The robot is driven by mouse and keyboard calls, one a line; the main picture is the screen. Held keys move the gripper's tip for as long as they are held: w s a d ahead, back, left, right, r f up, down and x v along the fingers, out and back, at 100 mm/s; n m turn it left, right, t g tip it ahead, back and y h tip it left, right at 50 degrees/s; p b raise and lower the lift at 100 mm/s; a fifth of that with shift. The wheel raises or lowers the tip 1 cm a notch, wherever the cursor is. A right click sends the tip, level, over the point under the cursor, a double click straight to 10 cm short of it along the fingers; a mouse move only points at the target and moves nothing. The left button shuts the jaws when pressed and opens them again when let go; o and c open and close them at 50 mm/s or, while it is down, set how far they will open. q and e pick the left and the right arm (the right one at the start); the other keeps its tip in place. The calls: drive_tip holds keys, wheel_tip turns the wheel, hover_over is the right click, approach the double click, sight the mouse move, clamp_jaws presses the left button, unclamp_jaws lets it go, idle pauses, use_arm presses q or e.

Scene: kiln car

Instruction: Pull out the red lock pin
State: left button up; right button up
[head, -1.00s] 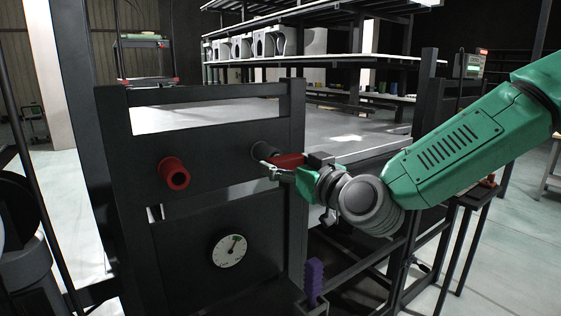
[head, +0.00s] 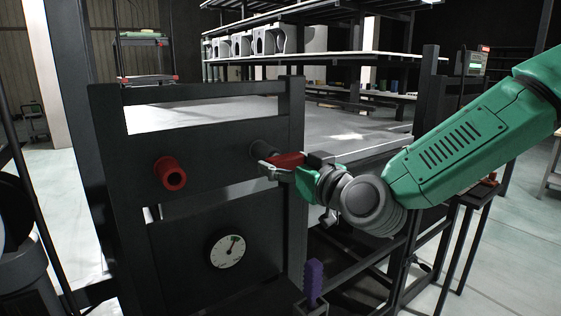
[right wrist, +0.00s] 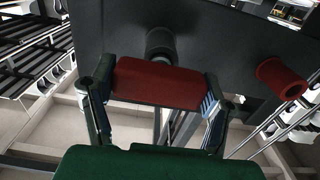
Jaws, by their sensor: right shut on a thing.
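The red lock pin shows as a red, block-like grip (head: 287,160) in front of a dark round sleeve (head: 263,149) on the right part of the dark upright panel (head: 215,155). My right gripper (head: 275,168) is shut on the red grip. In the right wrist view the red grip (right wrist: 158,83) lies crosswise between both fingers, and the dark sleeve (right wrist: 160,43) is directly beyond it. A second red part, a round knob (head: 172,174), sticks out of the panel at left. My left gripper is not in view.
A white dial (head: 228,251) is on the panel below. A purple upright piece (head: 314,280) stands near the panel's lower right. A flat grey deck (head: 345,138) lies behind the panel, with shelves (head: 330,58) of grey-white pieces further back. Dark posts flank the panel.

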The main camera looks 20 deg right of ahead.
drive_tip(key=c, duration=0.6)
drive_tip(key=shift+o, duration=0.2)
drive_tip(key=shift+s+d, duration=0.15)
drive_tip(key=shift+s, duration=0.25)
drive_tip(key=shift+v, duration=3.2)
drive_tip(key=shift+s, duration=0.1)
drive_tip(key=b+v, duration=0.6)
drive_tip(key=b, duration=0.5)
drive_tip(key=shift+r, duration=0.1)
